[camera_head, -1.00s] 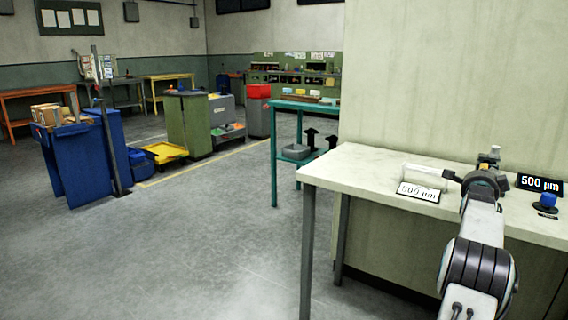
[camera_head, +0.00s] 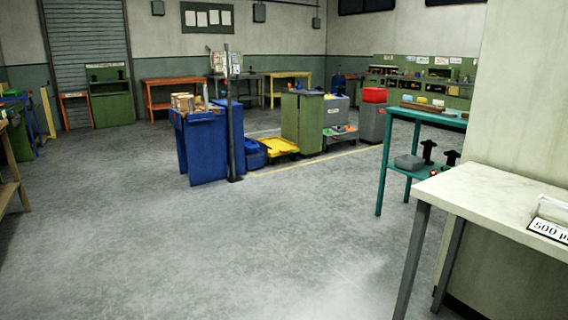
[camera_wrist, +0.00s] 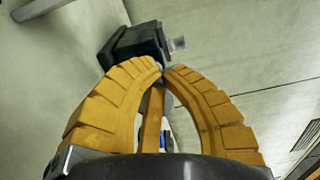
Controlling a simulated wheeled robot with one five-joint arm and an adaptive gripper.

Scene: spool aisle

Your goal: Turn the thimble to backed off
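In the wrist view my gripper (camera_wrist: 163,70) has its orange fingers curved in, with their tips together and nothing visible held between them. Just beyond the tips is a dark block (camera_wrist: 137,46) with a short pale metal stub (camera_wrist: 178,43); I cannot tell whether this stub is the thimble. A small blue thing (camera_wrist: 163,140) shows in the gap between the fingers, mostly hidden. My arm is outside the head view.
A teal table (camera_head: 425,114) stands behind the workbench, with a grey block (camera_head: 408,162) on its lower shelf. Blue bins (camera_head: 205,150), a yellow tray (camera_head: 277,146) and green cabinets (camera_head: 302,122) stand farther back. The grey floor (camera_head: 230,250) left of the workbench is open.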

